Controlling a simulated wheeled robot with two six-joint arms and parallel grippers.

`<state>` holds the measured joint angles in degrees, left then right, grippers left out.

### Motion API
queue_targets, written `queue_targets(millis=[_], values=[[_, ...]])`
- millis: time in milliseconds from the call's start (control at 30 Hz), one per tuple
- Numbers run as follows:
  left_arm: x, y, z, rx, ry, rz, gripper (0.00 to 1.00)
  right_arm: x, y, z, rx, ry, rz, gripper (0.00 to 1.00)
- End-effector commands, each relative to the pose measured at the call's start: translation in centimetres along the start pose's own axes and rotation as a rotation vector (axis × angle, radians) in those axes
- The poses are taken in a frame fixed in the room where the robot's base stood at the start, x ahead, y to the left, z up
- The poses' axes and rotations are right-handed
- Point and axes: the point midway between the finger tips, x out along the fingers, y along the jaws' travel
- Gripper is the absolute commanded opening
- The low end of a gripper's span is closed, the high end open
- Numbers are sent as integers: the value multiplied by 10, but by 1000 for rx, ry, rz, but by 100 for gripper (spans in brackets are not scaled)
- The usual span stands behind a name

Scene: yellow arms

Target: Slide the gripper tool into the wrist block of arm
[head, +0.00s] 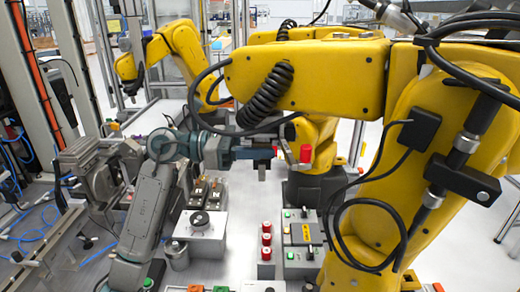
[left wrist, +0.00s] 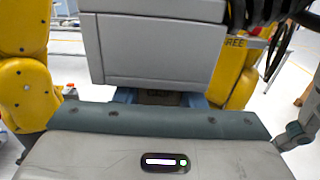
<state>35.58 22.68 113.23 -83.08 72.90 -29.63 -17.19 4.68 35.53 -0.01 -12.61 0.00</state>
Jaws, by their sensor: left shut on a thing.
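My left gripper (head: 268,153) reaches in from the left at the end of my grey arm, beneath the forearm of the large yellow arm (head: 300,75). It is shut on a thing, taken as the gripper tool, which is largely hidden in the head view. In the left wrist view my blue-grey fingers (left wrist: 158,97) are close around a dark part under a large grey box-like body (left wrist: 150,45). I cannot tell whether this body belongs to the tool or to the wrist block. A red piece (head: 305,153) shows just right of my fingers. My right gripper is out of view.
A black coiled cable (head: 265,97) hangs just above my gripper. A grey box with a dial (head: 200,225) sits beside my arm. Another yellow arm (head: 185,50) stands behind.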

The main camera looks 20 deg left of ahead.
Motion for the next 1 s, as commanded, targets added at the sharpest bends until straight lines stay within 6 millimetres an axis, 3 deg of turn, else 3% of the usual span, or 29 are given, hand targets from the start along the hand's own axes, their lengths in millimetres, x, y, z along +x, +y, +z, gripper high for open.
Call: queue_targets(millis=[1000], values=[[0,6,1,2,-2,0,0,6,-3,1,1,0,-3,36]])
